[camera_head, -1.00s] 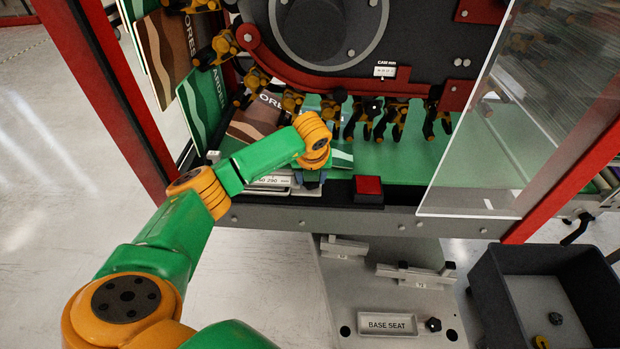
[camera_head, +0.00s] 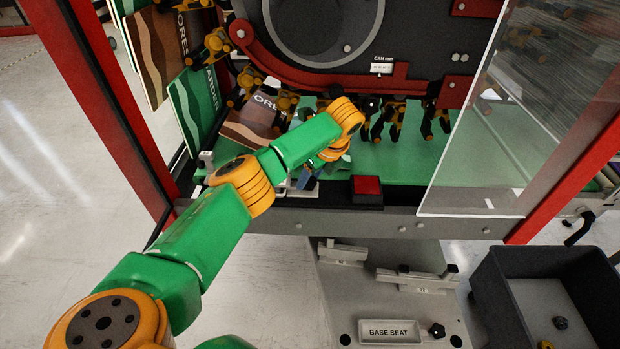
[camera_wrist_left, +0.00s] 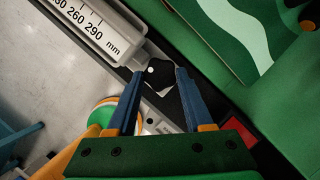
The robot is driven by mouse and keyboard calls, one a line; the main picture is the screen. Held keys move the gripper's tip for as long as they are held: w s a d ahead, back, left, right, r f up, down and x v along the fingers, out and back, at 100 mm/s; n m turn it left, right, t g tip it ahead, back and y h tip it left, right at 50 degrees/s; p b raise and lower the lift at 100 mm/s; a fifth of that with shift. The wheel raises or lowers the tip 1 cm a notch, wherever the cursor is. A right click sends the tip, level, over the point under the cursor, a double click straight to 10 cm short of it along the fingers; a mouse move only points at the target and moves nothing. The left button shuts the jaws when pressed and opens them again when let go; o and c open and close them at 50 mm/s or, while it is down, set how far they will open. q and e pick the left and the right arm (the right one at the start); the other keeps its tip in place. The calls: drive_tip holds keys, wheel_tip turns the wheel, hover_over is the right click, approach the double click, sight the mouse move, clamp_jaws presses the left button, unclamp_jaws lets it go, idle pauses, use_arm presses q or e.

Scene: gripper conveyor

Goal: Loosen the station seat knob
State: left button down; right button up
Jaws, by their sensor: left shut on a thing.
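In the left wrist view a black knob (camera_wrist_left: 159,76) sits at the end of a white scale bar marked in mm (camera_wrist_left: 95,30). The blue fingers of my left gripper (camera_wrist_left: 160,73) are on both sides of the knob and shut on it. In the head view the gripper (camera_head: 305,182) is mostly hidden behind my green and orange wrist, low at the front edge of the green deck. The knob is hidden there. My right gripper is not in view.
A red button block (camera_head: 367,189) stands close right of the gripper. Hanging clamps (camera_head: 390,115) and leaning printed sheets (camera_head: 200,105) are behind. A clear guard panel (camera_head: 500,130) stands right. Below are a BASE SEAT plate with a knob (camera_head: 437,330) and a dark bin (camera_head: 545,262).

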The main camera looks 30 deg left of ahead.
use_arm(q)
drive_tip(key=shift+n, duration=0.3)
idle(0.4)
drive_tip(key=shift+c, duration=1.4)
unclamp_jaws()
drive_tip(key=shift+r, duration=0.1)
drive_tip(key=b+v, duration=0.1)
drive_tip(key=v, duration=0.5)
drive_tip(key=shift+d+r, duration=0.25)
drive_tip(key=shift+r, duration=0.15)
drive_tip(key=shift+w, duration=0.1)
